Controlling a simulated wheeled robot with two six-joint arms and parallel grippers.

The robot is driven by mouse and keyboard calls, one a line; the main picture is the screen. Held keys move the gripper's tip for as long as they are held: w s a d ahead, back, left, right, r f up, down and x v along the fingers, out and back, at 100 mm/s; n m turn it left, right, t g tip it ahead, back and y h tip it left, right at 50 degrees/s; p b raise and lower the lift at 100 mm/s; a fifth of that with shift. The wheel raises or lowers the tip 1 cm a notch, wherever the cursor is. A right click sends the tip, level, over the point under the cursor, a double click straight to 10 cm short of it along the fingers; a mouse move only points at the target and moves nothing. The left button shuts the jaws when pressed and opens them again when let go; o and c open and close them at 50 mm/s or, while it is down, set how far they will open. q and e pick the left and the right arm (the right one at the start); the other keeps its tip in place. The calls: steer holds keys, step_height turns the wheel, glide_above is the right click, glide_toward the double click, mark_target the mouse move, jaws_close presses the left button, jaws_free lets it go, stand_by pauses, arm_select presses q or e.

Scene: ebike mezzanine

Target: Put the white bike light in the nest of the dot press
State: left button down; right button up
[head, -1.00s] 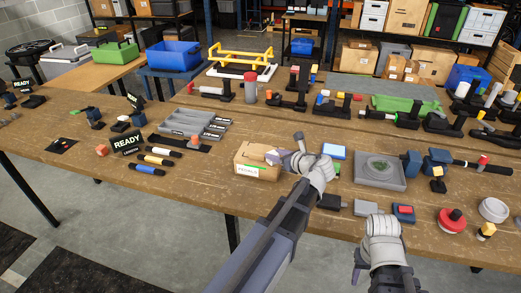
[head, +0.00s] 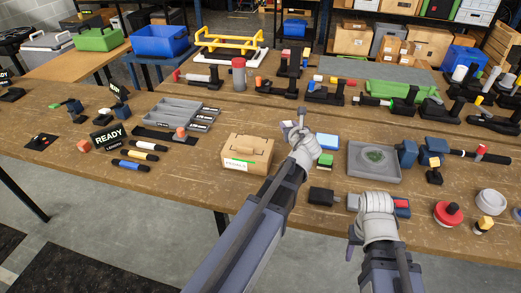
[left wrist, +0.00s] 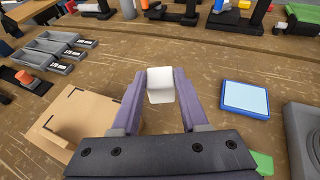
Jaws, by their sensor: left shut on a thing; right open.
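The white bike light shows as a small white block (left wrist: 160,86) between the fingertips of my left gripper in the left wrist view. My left gripper (head: 292,124) is shut on it and holds it above the table, right of the cardboard box (head: 247,163). The light is small and partly hidden in the head view. My right gripper (head: 354,243) is low at the table's front edge, partly hidden by its own wrist; I see nothing held in it. I cannot tell for sure which bench device is the dot press, and I cannot make out its nest.
Right of the left gripper lie a blue-framed pad (head: 327,141) and a grey tray (head: 374,172). A black READY sign (head: 108,137), marker-like sticks (head: 138,156) and grey bins (head: 178,112) stand to the left. Several tools line the back. Bare wood lies behind the box.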

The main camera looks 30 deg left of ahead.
arm_select(q)
steer(key=shift+a+f, duration=0.15)
steer(key=f+b, duration=0.6)
steer(key=shift+a+f, duration=0.1)
steer(key=shift+a, duration=0.1)
steer(key=shift+f, duration=0.1)
step_height(320, 180, down, 4)
steer(key=b, duration=0.4)
steer(key=shift+r, duration=0.25)
steer(key=shift+f, duration=0.15)
steer(key=c, duration=0.7)
jaws_free()
